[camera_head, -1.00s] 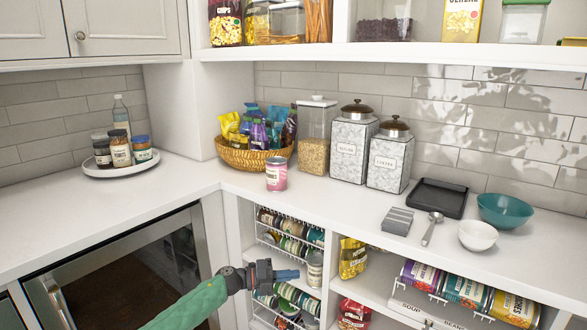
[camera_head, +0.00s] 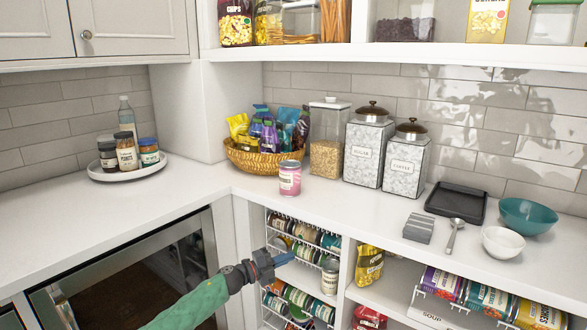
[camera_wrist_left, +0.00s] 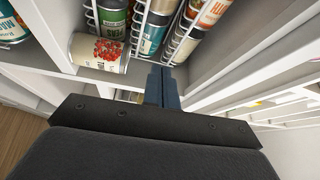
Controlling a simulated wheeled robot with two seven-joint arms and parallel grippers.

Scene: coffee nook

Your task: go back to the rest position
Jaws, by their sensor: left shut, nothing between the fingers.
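My left gripper (camera_head: 285,258) is at the end of the green arm coming in from the bottom of the head view. It is in front of the can racks below the counter, touching nothing that I can see. In the left wrist view its two dark fingers (camera_wrist_left: 163,88) are together with nothing between them. My right gripper is in neither view.
A wire rack of cans (camera_head: 303,232) is just behind my left gripper; a can (camera_wrist_left: 98,53) is close in the wrist view. The white counter (camera_head: 350,210) holds a pink can (camera_head: 290,178), a basket (camera_head: 262,162), canisters and bowls. An oven (camera_head: 130,285) is left.

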